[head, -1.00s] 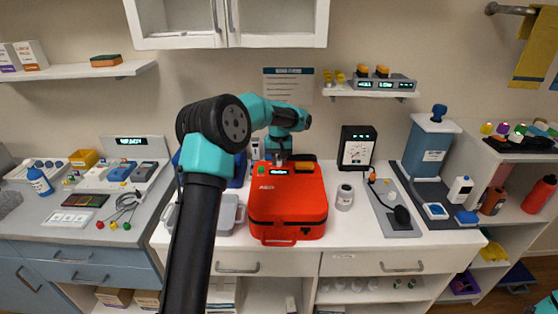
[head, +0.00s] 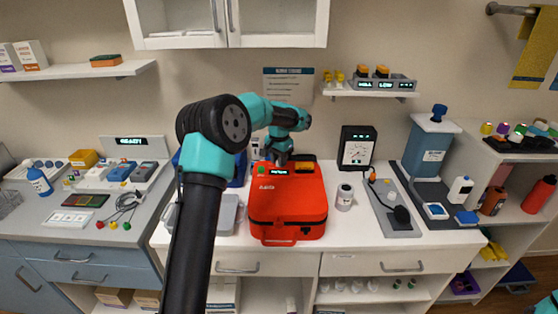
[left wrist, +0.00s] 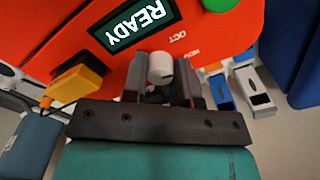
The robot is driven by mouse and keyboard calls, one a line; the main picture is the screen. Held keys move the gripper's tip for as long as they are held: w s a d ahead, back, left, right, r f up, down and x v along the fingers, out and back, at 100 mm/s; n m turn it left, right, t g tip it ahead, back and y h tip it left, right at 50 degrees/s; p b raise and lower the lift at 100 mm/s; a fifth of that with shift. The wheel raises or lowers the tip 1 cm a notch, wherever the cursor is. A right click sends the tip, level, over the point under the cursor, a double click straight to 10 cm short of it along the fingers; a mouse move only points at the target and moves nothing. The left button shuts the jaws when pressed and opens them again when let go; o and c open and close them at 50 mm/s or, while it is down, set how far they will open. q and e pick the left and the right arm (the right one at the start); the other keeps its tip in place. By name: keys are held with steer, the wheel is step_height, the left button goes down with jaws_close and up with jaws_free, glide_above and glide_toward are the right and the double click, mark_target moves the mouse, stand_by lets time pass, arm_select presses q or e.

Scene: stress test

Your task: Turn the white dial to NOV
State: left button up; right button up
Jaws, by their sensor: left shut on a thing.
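The red case (head: 288,205) stands on the middle counter, with a lit display (head: 279,171) on its upper face. In the left wrist view the display (left wrist: 143,22) reads READY. The white dial (left wrist: 160,68) is on the red face, between the fingers of my left gripper (left wrist: 163,85). The gripper is shut on it. Small printed labels (left wrist: 178,38) sit beside the dial; one reads OCT, and the one next to it is too blurred to read surely. In the head view my left gripper (head: 279,157) covers the dial. My right gripper is out of view.
A green button (left wrist: 220,3) and a yellow-and-black part (left wrist: 75,84) lie near the dial on the case. A white jar (head: 344,198) stands right of the case, and a grey container (head: 224,214) stands left. A black-framed gauge (head: 356,147) stands behind.

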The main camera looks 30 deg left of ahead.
arm_select(q)
steer(key=shift+m, duration=0.5)
steer(key=o, duration=0.9)
steer(key=shift+r, duration=0.1)
step_height(320, 180, up, 12)
steer(key=shift+f, duration=0.1)
steer(key=shift+d, duration=0.1)
stand_by(0.4)
